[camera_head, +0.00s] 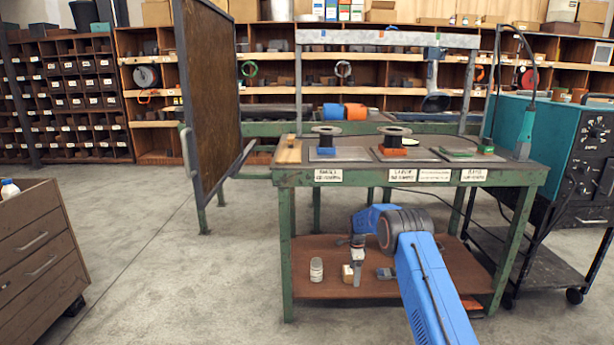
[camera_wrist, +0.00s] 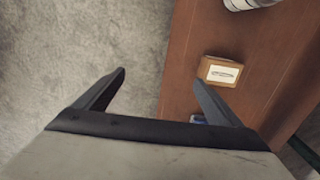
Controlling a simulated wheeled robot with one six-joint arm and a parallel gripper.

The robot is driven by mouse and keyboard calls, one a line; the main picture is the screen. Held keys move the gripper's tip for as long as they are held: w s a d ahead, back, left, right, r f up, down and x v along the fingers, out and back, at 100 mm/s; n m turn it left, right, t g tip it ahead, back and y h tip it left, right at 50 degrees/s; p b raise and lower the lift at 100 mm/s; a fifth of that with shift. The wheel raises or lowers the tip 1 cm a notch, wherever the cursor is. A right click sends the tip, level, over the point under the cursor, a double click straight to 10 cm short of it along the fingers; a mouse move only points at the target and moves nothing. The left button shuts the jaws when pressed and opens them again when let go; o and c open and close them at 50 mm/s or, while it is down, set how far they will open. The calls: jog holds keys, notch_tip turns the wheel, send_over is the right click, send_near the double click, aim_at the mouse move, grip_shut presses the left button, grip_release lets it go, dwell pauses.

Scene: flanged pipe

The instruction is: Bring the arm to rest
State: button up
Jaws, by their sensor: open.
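My gripper (camera_head: 357,272) hangs low at the front of the green bench, near its brown lower shelf (camera_head: 325,252), with my blue arm bent. In the wrist view my gripper (camera_wrist: 160,77) shows two dark fingers spread wide with nothing between them. Its left finger is over the grey floor and its right finger is over the shelf edge. A small labelled wooden block (camera_head: 347,273) is close beside the gripper; it also shows in the wrist view (camera_wrist: 222,72), just right of the right fingertip. A white jar (camera_head: 316,270) stands left of the block.
A brown board (camera_head: 207,90) stands left. A teal machine (camera_head: 560,140) is at right. Floor at left is open, before a drawer cabinet (camera_head: 38,245).

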jog(key=s+d+r+n, duration=0.1)
jog(key=s+r, duration=0.2)
jog(key=r, duration=0.5)
jog(key=s+r+n+t, duration=0.1)
jog(key=s+r+n, duration=0.15)
jog(key=r, duration=0.55)
jog(key=s+d+r+n, duration=0.1)
jog(key=s+r, duration=0.3)
jog(key=r, duration=0.4)
jog(key=s+d+r+n+t, duration=0.15)
jog(key=s+r+n, duration=0.25)
jog(key=s+r, duration=1.5)
jog(key=s+d+r+n, duration=0.1)
jog(key=s+r+n, duration=0.1)
jog(key=s, duration=0.9)
jog(key=s+d+r+n, duration=0.2)
jog(key=s, duration=0.9)
jog(key=s+f+n+t, duration=0.1)
jog(key=s+f+n, duration=0.1)
jog(key=s, duration=0.9)
jog(key=s+f+n+t, duration=0.1)
jog(key=s+f+n, duration=0.2)
jog(key=s, duration=0.9)
jog(key=shift+d+f, duration=0.25)
jog(key=shift+f, duration=0.2)
